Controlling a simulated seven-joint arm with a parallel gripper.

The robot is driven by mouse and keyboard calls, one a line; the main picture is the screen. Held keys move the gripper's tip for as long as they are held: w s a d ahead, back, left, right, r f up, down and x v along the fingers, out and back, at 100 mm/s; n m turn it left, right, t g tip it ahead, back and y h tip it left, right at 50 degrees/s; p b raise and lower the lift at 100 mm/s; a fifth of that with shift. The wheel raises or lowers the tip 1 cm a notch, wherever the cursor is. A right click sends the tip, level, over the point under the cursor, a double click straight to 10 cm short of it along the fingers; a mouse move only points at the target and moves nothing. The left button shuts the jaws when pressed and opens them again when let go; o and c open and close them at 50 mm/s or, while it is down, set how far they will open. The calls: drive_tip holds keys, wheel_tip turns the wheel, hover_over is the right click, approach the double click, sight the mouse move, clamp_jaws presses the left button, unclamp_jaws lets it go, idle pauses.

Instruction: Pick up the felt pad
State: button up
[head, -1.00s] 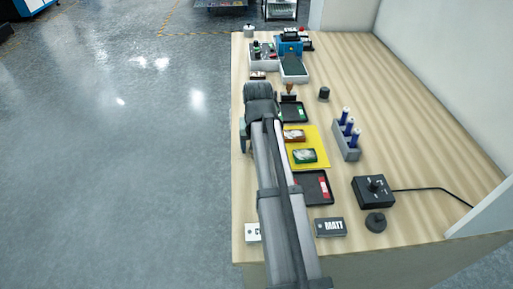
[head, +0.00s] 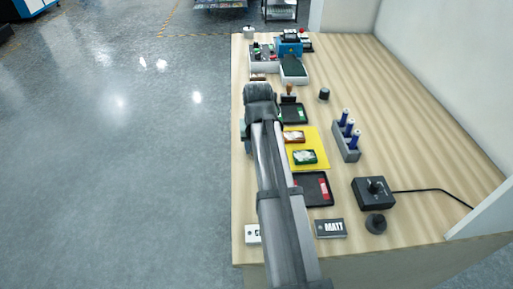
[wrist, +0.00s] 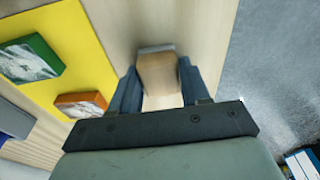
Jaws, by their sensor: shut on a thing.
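A felt pad (wrist: 157,76), a tan wooden block with a grey layer at its far end, stands between my gripper's fingers in the wrist view. My gripper (wrist: 160,86) is shut on it, with one finger on each side. I cannot tell whether the pad touches the bench.
A grey rack (head: 346,150) holds blue bottles. The bench (head: 415,140) is clear farther right.

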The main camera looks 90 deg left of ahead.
wheel_tip(320, 180, up, 10)
idle(0.6)
